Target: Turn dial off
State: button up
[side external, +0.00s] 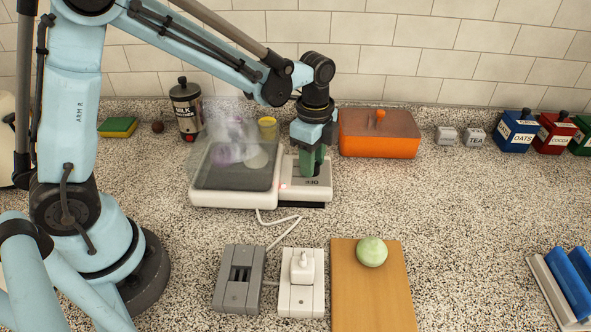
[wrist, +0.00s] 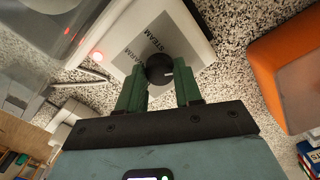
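A white countertop appliance (side external: 235,198) stands at the back middle, with a control panel (side external: 318,193) on its right side and a red light (wrist: 97,56) lit. In the wrist view, a round black dial (wrist: 159,70) with a pale pointer mark sits on the panel, near the printed words STEAM and WARM. My gripper (wrist: 160,86) has green fingers, parted, pointing at the panel with the dial between or just beyond their tips. I cannot tell whether either finger touches it. In the side view, my gripper (side external: 312,166) reaches down over the panel and hides the dial.
Steam and a see-through cover with blurred items inside sit over the appliance's dark left part (side external: 215,175). An orange box (side external: 378,145) stands close on the right. Grey (side external: 238,280) and white (side external: 301,292) power sockets and a wooden board (side external: 370,300) lie in front.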

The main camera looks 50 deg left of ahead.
jog(key=shift+c, duration=0.9)
jog(key=shift+n, duration=0.3)
jog(key=n, duration=0.4)
jog(key=shift+n, duration=0.3)
jog(key=n, duration=0.3)
jog(key=shift+n, duration=0.3)
jog(key=n, duration=0.3)
jog(key=shift+n, duration=0.3)
jog(key=n, duration=1.1)
jog(key=shift+n, duration=0.3)
